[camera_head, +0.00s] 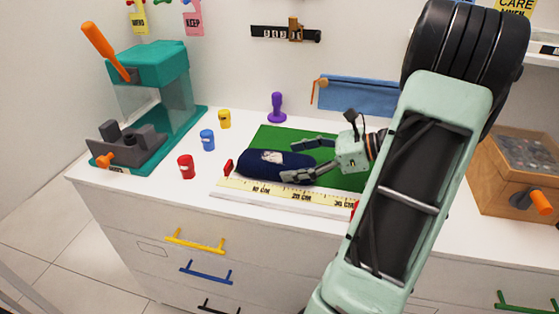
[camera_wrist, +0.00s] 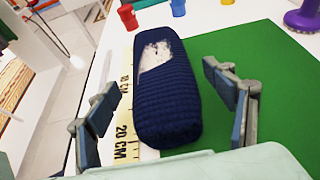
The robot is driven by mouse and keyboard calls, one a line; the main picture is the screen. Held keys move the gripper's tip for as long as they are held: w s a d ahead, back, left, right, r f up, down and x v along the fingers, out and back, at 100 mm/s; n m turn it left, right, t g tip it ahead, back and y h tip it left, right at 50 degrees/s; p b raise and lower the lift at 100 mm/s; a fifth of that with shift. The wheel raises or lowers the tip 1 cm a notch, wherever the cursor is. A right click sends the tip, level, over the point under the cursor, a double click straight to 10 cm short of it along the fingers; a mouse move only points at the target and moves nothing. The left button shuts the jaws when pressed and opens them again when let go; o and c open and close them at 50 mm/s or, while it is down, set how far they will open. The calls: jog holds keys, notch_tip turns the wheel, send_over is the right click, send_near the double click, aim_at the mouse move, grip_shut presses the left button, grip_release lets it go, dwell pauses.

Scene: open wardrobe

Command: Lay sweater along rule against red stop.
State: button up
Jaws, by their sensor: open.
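The sweater (camera_head: 250,163) is a navy knitted roll with a whitish patch on top. It lies lengthwise beside the pale yellow rule (camera_head: 270,191), roughly parallel to it. Its left end is close to the red stop (camera_head: 228,167); I cannot tell whether they touch. My gripper (camera_head: 288,161) is open, with its fingers on either side of the sweater's right part. In the wrist view, the sweater (camera_wrist: 167,105) lies between the open fingers of my gripper (camera_wrist: 163,82), with gaps on both sides. The rule (camera_wrist: 124,115) shows along its left side there.
A green mat (camera_head: 275,137) lies under and behind the sweater. Red (camera_head: 186,167), blue (camera_head: 207,139) and yellow (camera_head: 224,119) cups stand to the left. A purple handled object (camera_head: 277,108) stands behind, a teal press (camera_head: 160,80) at far left, and a wooden box (camera_head: 500,185) at right.

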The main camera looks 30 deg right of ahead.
jog(key=p+v, duration=0.1)
jog(key=v, duration=0.6)
dwell(0.3)
